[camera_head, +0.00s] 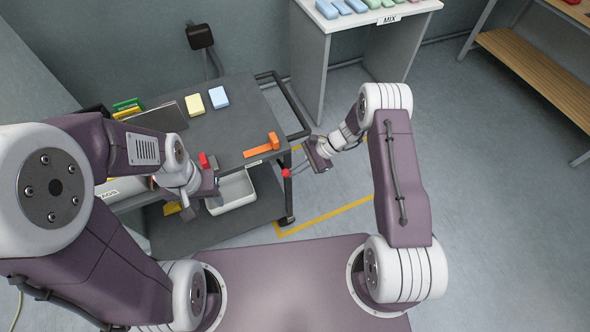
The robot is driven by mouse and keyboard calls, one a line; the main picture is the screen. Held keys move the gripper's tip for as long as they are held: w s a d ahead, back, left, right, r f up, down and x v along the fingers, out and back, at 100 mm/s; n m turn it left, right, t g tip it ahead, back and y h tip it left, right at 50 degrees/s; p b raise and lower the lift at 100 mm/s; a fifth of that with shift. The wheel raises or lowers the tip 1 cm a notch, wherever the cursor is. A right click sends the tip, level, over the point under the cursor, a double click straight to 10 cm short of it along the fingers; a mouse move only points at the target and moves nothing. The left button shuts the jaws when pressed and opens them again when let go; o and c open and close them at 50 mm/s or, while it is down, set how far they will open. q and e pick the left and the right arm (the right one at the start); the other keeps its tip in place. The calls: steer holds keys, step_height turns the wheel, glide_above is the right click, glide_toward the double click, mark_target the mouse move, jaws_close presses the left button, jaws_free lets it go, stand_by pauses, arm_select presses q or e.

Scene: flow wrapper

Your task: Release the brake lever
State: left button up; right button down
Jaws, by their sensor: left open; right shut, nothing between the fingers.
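A small red knob (286,172), which looks like the end of the brake lever, shows at the right front corner of the dark grey cart (235,118). Its shaft is thin and hard to make out. My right gripper (316,158) is shut and empty, just right of the knob beside the cart's end. I cannot tell whether it touches the lever. My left gripper (211,186) is open over the cart's front edge, near a small red piece (204,160). My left arm hides part of the cart's left side.
An orange L-shaped piece (262,147) lies on the cart top, with a yellow block (194,104) and a blue block (219,97) behind. A white bin (232,191) hangs at the front. A black handle rail (285,100) borders the right end. A white table (350,20) stands behind.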

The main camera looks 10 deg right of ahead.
steer(key=w+d+r+b, duration=0.2)
steer(key=d+r, duration=0.1)
steer(key=d, duration=0.5)
steer(key=shift+w+d+r+b, duration=0.15)
steer(key=shift+w+r+b, duration=0.1)
steer(key=shift+r+b, duration=0.15)
